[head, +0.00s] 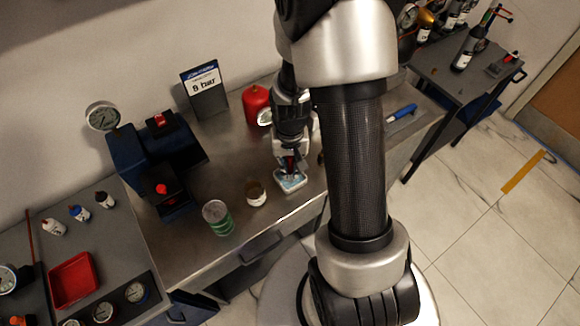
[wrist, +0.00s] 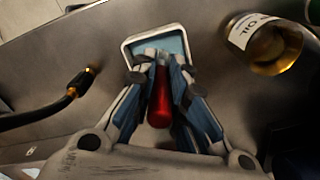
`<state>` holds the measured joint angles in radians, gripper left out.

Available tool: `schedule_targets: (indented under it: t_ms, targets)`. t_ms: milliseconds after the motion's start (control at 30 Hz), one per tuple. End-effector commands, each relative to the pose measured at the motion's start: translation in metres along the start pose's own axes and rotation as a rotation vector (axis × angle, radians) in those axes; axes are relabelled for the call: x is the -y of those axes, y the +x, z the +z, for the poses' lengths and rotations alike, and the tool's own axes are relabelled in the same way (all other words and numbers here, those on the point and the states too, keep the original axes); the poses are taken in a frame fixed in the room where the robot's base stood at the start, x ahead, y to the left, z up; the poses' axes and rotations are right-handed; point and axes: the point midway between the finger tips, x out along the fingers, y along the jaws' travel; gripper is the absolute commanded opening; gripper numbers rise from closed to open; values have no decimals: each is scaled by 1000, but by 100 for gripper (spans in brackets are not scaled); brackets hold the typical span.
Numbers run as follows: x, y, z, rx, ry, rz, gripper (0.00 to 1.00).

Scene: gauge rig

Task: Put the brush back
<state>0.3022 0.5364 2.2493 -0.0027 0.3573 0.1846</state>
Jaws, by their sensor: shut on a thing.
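My gripper (head: 289,160) is low over the bench, shut on the red handle of the brush (wrist: 160,95). The handle shows between the two fingers in the wrist view (wrist: 162,70). The brush's far end is hidden by the fingers. Just beyond the fingertips is a small white-rimmed tray (wrist: 128,43) with a light blue inside; in the head view the tray (head: 292,187) is directly below the gripper. I cannot tell whether the brush touches the tray.
An oil jar (wrist: 238,30) stands close beside the tray; it also shows in the head view (head: 256,195). A green-banded glass (head: 218,218) is farther left. A black hose with a brass end (wrist: 78,84) lies nearby. A dark blue gauge rig (head: 150,160) stands at the left.

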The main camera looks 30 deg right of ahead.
Motion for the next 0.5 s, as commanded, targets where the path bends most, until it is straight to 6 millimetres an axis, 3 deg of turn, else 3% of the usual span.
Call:
schedule_targets:
  t_ms: [267, 300, 500]
  targets:
    - [0, 2, -1, -2, 0, 0, 0]
    - [0, 2, -1, -2, 0, 0, 14]
    - [0, 1, -1, -2, 0, 0, 27]
